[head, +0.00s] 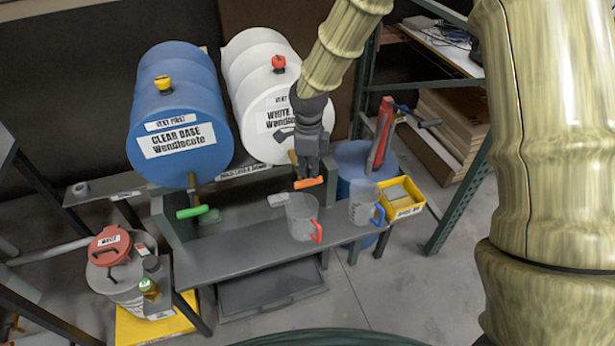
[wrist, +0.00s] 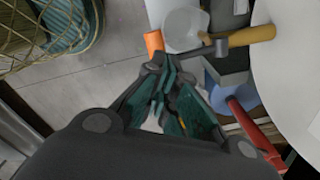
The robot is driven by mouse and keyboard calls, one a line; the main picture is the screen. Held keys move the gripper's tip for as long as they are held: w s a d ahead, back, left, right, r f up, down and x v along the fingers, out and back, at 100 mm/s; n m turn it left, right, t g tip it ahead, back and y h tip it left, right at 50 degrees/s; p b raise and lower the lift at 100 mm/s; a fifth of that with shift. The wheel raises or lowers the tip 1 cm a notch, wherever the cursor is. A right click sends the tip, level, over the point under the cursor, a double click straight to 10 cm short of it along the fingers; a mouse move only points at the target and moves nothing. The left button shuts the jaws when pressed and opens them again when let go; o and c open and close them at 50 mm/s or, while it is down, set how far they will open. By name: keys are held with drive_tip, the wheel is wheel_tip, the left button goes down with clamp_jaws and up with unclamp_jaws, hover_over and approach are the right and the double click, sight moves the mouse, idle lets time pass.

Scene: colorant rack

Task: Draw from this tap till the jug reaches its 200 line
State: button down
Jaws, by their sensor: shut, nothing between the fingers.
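The white drum (head: 262,100) lies on its side, its tap with an orange lever (head: 309,183) facing me. The lever (wrist: 154,43) and the brass-coloured tap body (wrist: 252,36) show in the wrist view. A clear jug (head: 300,212) with a red-orange handle stands on the bench below this tap; it also shows in the wrist view (wrist: 184,27). I cannot make out its 200 line or any liquid in it. My gripper (head: 308,174) is shut and empty, its fingertips (wrist: 160,60) close beside the orange lever; I cannot tell whether they touch.
A blue drum (head: 178,105) with a green tap lever (head: 192,212) lies to the left. A second jug (head: 363,208) with a blue handle stands right of the first, beside a yellow bin (head: 402,205). A waste can (head: 120,265) stands at left. The bench's left half (head: 205,258) is clear.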

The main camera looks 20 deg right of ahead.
sight(308, 180)
drive_tip(key=shift+f+b, duration=1.5)
drive_tip(key=shift+f, duration=1.45)
idle(2.0)
drive_tip(key=shift+r+p, duration=1.4)
drive_tip(key=shift+r, duration=0.35)
drive_tip(key=shift+r+p, duration=1.8)
drive_tip(key=shift+r, duration=0.7)
